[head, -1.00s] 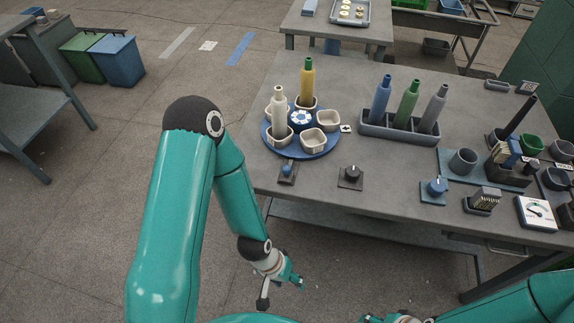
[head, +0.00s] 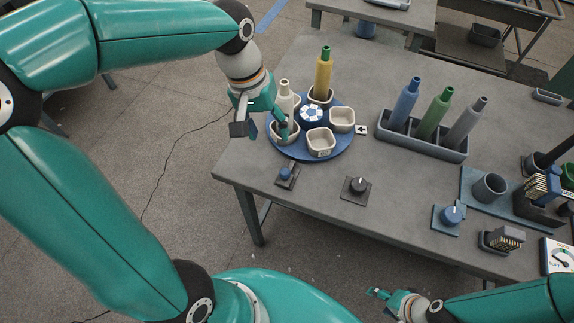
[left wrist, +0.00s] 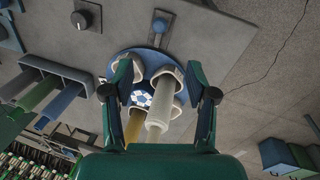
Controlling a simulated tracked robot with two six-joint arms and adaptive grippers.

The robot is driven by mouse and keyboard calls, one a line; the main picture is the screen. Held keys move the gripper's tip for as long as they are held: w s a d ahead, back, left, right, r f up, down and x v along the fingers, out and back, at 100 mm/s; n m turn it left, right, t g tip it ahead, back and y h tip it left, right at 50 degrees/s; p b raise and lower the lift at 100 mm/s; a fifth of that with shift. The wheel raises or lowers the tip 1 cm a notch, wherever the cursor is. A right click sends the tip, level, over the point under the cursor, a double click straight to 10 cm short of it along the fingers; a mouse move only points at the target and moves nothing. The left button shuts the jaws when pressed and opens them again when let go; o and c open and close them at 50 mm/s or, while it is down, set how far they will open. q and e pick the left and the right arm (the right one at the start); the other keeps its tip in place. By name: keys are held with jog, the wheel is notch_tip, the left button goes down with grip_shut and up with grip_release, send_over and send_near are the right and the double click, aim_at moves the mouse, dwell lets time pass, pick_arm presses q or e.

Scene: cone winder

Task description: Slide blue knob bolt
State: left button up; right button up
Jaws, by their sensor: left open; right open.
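The bolt with the small blue knob (head: 286,174) sits on a dark plate at the table's near left edge, just in front of the blue turntable (head: 335,152). In the left wrist view the blue knob (left wrist: 159,24) shows at the top middle, beyond the fingertips. My left gripper (head: 262,127) is open and empty, above the turntable's left side near the cream cone bottle (head: 285,90), apart from the knob. Its two spread fingers (left wrist: 161,80) also show in the left wrist view. My right gripper (head: 384,299) is open and empty, low in front of the table.
The turntable carries pale cups, the cream bottle and a yellow bottle (head: 324,70). A black knob (head: 358,184) and a blue dial (head: 452,215) stand to the right along the near edge. A grey rack (head: 425,140) holds three bottles. The tabletop between the knobs is clear.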

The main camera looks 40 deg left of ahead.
aim_at(284, 171)
pick_arm(q)
jog(key=d+f, duration=0.1)
jog(key=f, duration=0.4)
jog(key=w+d+f, duration=0.1)
jog(key=f, duration=0.4)
jog(key=f+b, duration=0.1)
jog(key=f, duration=0.4)
jog(key=shift+w+d+f, duration=0.2)
jog(key=shift+d+f, duration=0.2)
grip_shut()
